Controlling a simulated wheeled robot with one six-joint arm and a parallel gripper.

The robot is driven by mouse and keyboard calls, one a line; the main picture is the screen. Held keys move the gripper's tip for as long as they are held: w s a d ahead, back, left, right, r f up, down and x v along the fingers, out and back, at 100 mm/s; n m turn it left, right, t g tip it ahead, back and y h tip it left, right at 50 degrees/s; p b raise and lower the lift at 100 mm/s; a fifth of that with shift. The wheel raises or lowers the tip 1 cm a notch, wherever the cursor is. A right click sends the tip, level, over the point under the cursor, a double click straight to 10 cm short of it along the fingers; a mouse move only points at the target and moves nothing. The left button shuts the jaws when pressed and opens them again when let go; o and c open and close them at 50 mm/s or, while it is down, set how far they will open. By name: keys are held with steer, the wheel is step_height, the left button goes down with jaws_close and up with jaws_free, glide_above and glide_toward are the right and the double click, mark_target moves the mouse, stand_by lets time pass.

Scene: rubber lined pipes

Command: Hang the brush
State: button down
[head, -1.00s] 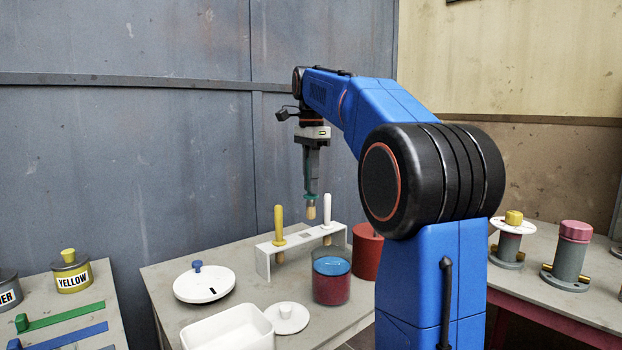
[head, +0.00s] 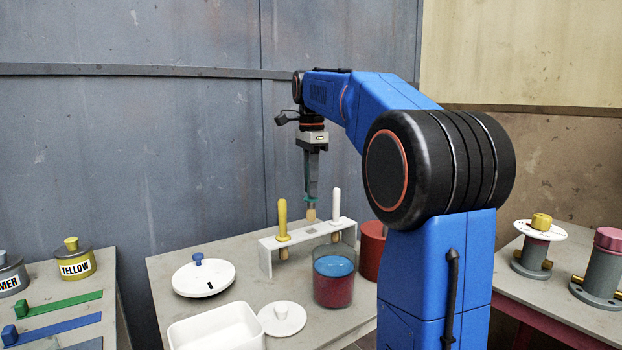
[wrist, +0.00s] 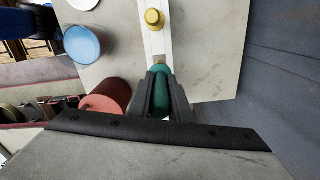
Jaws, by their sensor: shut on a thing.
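The brush has a green handle (wrist: 161,92) and pale bristles (head: 311,214). My gripper (head: 311,190) is shut on the green handle and points down with the bristles lowest. The brush is upright above the white rack (head: 266,258), between its two hung brushes. The yellow brush (head: 283,220) is at the left and the white brush (head: 336,206) at the right. A gap shows between bristles and rack top in the head view. In the wrist view, the green handle lies between the jaws, over the rack, in line with the yellow handle (wrist: 154,19).
In front of the rack stands a clear jar (head: 333,290) with a blue top layer over red. A red can (head: 371,252) stands behind it. A white lid (head: 203,278), a white tray (head: 177,335) and a small lid (head: 282,319) lie on the table.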

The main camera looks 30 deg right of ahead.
mark_target(311, 220)
steer(key=shift+f, duration=4.2)
steer(key=c, duration=1.6)
jaws_free()
steer(key=shift+o, duration=0.2)
steer(key=shift+r, duration=0.15)
step_height(311, 220, up, 17)
steer(key=shift+r, duration=0.1)
